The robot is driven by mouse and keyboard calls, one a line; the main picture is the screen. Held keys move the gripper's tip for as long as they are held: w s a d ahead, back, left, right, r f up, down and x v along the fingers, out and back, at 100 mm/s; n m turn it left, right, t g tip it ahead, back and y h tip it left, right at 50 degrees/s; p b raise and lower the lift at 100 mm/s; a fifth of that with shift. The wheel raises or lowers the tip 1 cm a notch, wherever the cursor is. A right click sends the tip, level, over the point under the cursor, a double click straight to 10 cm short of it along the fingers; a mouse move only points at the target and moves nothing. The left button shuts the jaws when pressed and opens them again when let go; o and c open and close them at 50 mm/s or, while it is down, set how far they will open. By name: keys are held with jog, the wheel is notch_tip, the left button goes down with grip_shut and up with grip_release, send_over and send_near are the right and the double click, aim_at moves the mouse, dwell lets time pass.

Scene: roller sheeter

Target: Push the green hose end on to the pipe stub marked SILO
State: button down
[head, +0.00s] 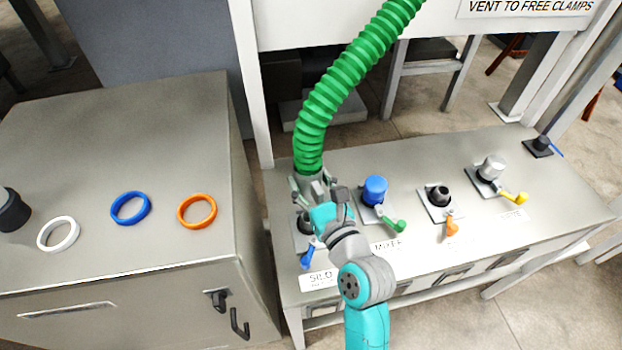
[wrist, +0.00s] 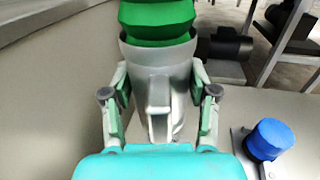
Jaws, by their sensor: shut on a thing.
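The green corrugated hose (head: 345,82) comes down from the top and ends in a grey cuff (head: 309,184), which shows large in the wrist view (wrist: 150,65). My gripper (wrist: 160,100) is shut on this cuff, one finger on each side. The cuff is close to upright. In the head view my gripper (head: 318,190) is at the left end of the bench. The dark SILO stub (head: 303,224) shows just below the cuff, behind the SILO label (head: 320,280), partly hidden by my gripper. I cannot tell whether cuff and stub touch.
To the right stand a blue-capped stub (head: 375,189) by the MIXER label, a black stub (head: 439,195) and a grey-capped stub (head: 492,167), with coloured levers. A blue lever (head: 307,257) is at SILO. White, blue and orange rings (head: 197,211) lie on the left cabinet.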

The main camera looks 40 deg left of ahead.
aim_at(310, 202)
jog(key=shift+f, duration=3.7)
jog(key=shift+f, duration=1.8)
jog(key=shift+c, duration=1.2)
grip_release()
jog(key=shift+f, duration=0.1)
jog(key=shift+d, duration=0.1)
jog(key=v, duration=1.2)
